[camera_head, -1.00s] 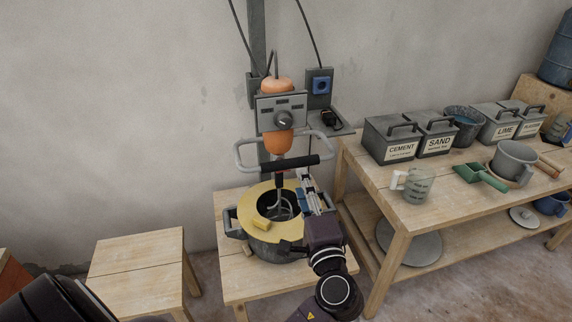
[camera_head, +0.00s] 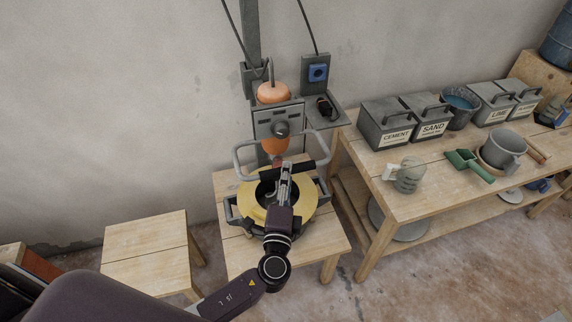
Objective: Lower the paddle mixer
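The paddle mixer has an orange motor (camera_head: 274,93), a grey control box with a dial, and a looped handle with a black grip bar (camera_head: 308,170). It hangs on a wall post above a dark bucket (camera_head: 235,216) with a yellow ring cover (camera_head: 253,212). The handle is close above the cover, and the paddle is mostly hidden in the opening. My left gripper (camera_head: 285,170) is at the middle of the black bar, seen from behind. Its fingers overlap the bar, and their closure is unclear. My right gripper is out of view.
The bucket stands on a low wooden table (camera_head: 234,256). A wooden stool (camera_head: 146,241) stands to the left. A socket box (camera_head: 317,73) is on the wall.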

